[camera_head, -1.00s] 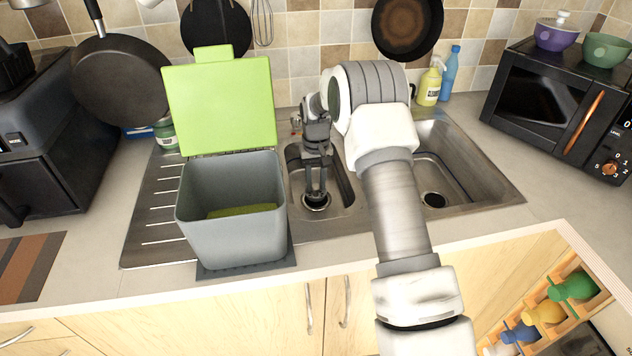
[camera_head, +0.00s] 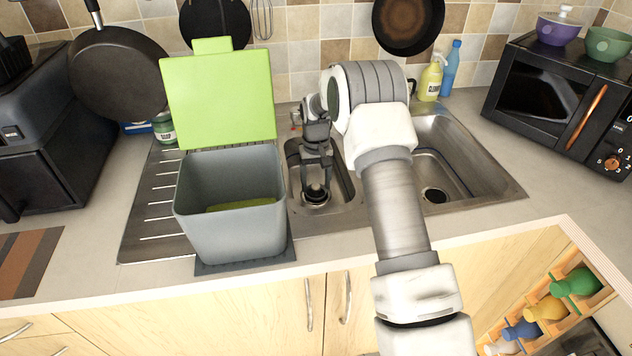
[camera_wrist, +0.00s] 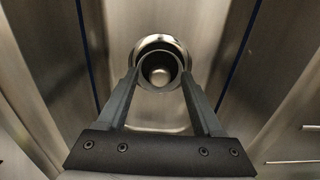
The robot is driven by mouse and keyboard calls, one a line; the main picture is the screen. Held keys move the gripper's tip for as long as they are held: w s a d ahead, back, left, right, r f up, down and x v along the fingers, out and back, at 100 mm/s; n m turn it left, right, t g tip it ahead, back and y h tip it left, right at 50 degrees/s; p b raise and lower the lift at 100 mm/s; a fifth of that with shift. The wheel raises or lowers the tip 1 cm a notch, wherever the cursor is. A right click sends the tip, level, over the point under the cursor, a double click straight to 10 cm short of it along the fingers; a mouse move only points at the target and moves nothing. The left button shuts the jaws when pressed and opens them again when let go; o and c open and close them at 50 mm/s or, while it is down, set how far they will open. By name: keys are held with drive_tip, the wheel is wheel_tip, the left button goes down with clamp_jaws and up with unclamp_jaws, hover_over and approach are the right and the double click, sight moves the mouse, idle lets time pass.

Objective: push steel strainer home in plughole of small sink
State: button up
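The steel strainer (camera_head: 315,200) is at the plughole of the small sink (camera_head: 341,187), in the left bowl of the sink unit. In the wrist view the round strainer (camera_wrist: 159,88) shows as a bright ring with a dark inside, and the plughole's wider metal rim (camera_wrist: 160,39) shows just beyond it. I cannot tell how deep the strainer sits. My gripper (camera_head: 316,188) points down into the bowl over it. In the wrist view the fingers of my gripper (camera_wrist: 159,75) are spread apart, with a tip at each side of the strainer; contact is unclear.
A grey bin (camera_head: 232,225) with a raised green lid (camera_head: 220,103) stands on the drainer, close left of my gripper. The larger sink bowl (camera_head: 462,180) is empty on the right. The tap's place is partly hidden behind my arm.

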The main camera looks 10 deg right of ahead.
sight(316, 186)
drive_tip(key=shift+r, duration=0.1)
wheel_tip(316, 186, up, 17)
drive_tip(key=p, duration=0.1)
idle(0.5)
drive_tip(key=shift+r, duration=0.1)
drive_tip(key=s+r+t+p, duration=0.1)
drive_tip(key=s+r+t, duration=0.2)
drive_tip(key=s+r, duration=1.35)
drive_tip(key=s+f+t, duration=0.2)
drive_tip(key=s, duration=1.9)
drive_tip(key=shift+t+p, duration=0.3)
drive_tip(key=shift+p, duration=0.1)
